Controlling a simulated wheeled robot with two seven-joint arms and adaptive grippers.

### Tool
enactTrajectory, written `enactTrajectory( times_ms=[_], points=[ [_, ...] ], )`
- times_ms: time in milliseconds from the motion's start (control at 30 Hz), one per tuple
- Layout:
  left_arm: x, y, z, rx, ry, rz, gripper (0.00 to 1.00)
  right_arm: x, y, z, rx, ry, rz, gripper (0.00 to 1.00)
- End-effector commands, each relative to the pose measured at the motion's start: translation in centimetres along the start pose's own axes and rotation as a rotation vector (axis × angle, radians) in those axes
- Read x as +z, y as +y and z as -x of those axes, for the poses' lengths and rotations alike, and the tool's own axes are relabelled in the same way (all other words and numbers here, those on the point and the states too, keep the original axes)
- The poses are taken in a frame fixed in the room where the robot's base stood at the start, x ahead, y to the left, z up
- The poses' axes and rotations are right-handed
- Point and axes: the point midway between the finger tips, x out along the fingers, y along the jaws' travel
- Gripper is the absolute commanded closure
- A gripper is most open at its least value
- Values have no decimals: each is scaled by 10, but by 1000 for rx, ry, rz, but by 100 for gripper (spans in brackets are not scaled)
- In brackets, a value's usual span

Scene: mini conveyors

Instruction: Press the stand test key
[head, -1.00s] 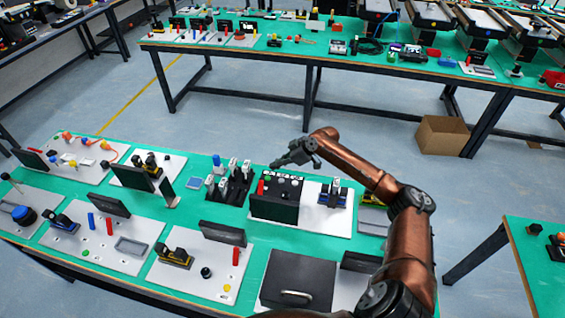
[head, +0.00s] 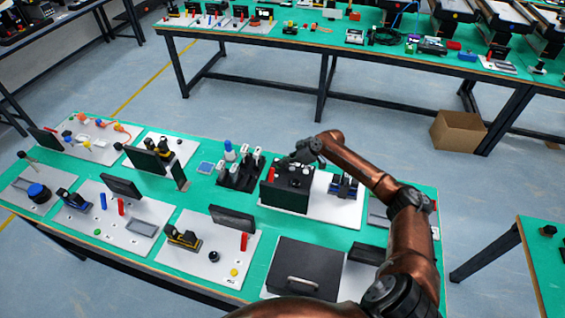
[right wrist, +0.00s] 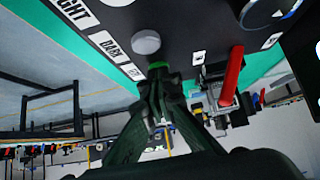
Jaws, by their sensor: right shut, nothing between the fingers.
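The test stand is a black box (head: 285,197) on a white plate, with keys on its top and a red lever (head: 270,174) at its left. My right gripper (head: 290,160) is shut and empty, at the back of the box top. In the right wrist view, its fingertips (right wrist: 158,82) are at a green key (right wrist: 158,66) on the dark panel (right wrist: 180,35). They look close to or touching it; I cannot tell if it is pressed. A grey key (right wrist: 146,42) beside it is clear of the fingers. White labels line the panel. My left gripper is out of view.
A blue-and-black device (head: 343,187) stands right of the box, and black blocks with white tops (head: 240,172) stand to its left. A black lidded case (head: 305,268) lies in front.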

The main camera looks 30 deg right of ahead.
Motion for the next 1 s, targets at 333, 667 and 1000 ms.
enactTrajectory(
  times_ms=[333, 667, 1000],
  points=[
    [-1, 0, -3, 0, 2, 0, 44, 14, -4, -10, -9, -15, -5, 100],
    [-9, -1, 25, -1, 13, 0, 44, -18, -4, 19, -5, -6, 0, 100],
    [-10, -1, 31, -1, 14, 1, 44, -26, -1, 88, 3, 0, 5, 100]
  ],
)
